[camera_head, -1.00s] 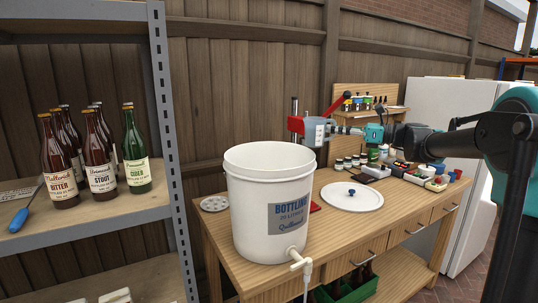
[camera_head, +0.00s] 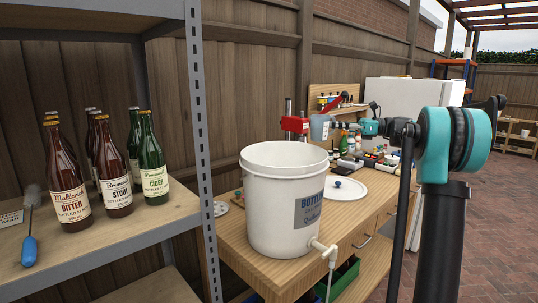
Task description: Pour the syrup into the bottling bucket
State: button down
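The white bottling bucket (camera_head: 284,205) stands open and upright on the wooden workbench, with a tap low on its front right. Its inside bottom is hidden. A grey jug (camera_head: 320,128) is behind and above the bucket's right rim, apart from it, and looks upright. My gripper (camera_head: 335,126) reaches in from the right and appears shut on the jug; its fingers are small and partly hidden. No syrup shows; the jug's inside is not visible.
A red bench tool (camera_head: 294,124) stands behind the bucket, close to the jug. A white lid (camera_head: 345,190) and small jars and boxes lie right on the bench (camera_head: 233,243). A shelf post (camera_head: 205,150) and bottles (camera_head: 108,175) are at left.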

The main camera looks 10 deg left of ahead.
aim_at(318, 122)
dwell(0.3)
jog(key=shift+a, duration=0.15)
jog(key=shift+s+a+r+n+t+h, duration=0.3)
jog(key=shift+s+a+t+h, duration=0.1)
jog(key=shift+h, duration=0.3)
jog(key=shift+s+a+r+n+h, duration=0.35)
jog(key=shift+r+h, duration=0.1)
jog(key=shift+r, duration=0.1)
jog(key=shift+s+a+r+n+h, duration=0.25)
jog(key=shift+a+r+h, duration=0.1)
jog(key=shift+r+h, duration=0.15)
jog(key=shift+s+a+n+t+h+p, duration=0.3)
jog(key=shift+s+a+n+h, duration=0.1)
jog(key=shift+s+a+h, duration=0.1)
jog(key=shift+s+a+f+n+h, duration=0.5)
jog(key=shift+s+a+f+h, duration=0.15)
jog(key=shift+a, duration=0.2)
jog(key=shift+s+a+r+t+h+p, duration=0.1)
jog(key=shift+s+a+t+h+p, duration=0.1)
jog(key=shift+t+h+p, duration=0.1)
jog(key=shift+s+a+n+p, duration=0.1)
jog(key=shift+a+n+p, duration=0.1)
jog(key=shift+n+p, duration=0.15)
